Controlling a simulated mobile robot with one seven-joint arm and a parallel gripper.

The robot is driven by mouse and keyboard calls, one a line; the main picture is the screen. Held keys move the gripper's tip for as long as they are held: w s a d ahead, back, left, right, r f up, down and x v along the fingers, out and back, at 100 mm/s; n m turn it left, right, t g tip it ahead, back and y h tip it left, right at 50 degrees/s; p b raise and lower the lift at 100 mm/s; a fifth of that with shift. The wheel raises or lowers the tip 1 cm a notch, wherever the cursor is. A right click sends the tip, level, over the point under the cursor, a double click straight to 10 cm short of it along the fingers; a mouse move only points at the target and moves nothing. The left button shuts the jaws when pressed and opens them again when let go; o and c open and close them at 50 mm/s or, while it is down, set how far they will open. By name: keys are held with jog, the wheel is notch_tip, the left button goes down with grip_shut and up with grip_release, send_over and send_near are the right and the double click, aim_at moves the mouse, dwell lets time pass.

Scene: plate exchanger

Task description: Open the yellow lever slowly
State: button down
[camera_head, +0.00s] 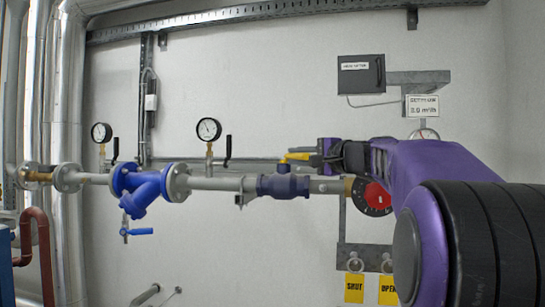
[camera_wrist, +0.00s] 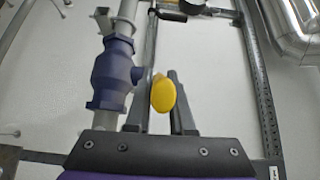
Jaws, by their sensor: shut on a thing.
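The yellow lever (camera_head: 297,156) sits on top of the dark blue ball valve (camera_head: 284,186) in the head view. It lies roughly along the pipe, and its right end meets my gripper (camera_head: 322,153). In the wrist view, the lever's rounded yellow end (camera_wrist: 163,94) shows between the two grey fingers of my gripper (camera_wrist: 167,105), which are shut on it. The valve body (camera_wrist: 115,72) is to the left of the fingers there. The lever's joint with the valve is mostly hidden in the wrist view.
A horizontal pipe (camera_head: 215,184) runs along the wall with a blue strainer (camera_head: 145,188) and two gauges (camera_head: 209,130). A red dial (camera_head: 377,197) is below my arm. Yellow SHUT (camera_head: 354,289) and OPEN (camera_head: 388,291) tags hang lower down.

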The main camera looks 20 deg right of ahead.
jog(key=shift+w+d+r+n+g+y+p, duration=0.1)
jog(key=shift+d+n+g+y+p, duration=0.5)
jog(key=shift+d+n+y+p, duration=0.45)
jog(key=shift+d+r+n+g+y+p, duration=0.1)
jog(key=shift+d+n+g+y+p, duration=0.6)
jog(key=shift+y+p, duration=0.65)
jog(key=shift+d+f, duration=0.1)
jog(key=c, duration=0.8)
grip_release()
jog(key=shift+f, duration=0.1)
jog(key=v, duration=1.7)
jog(key=shift+d+f+b, duration=0.15)
jog(key=shift+f+b, duration=0.1)
jog(key=shift+b, duration=0.1)
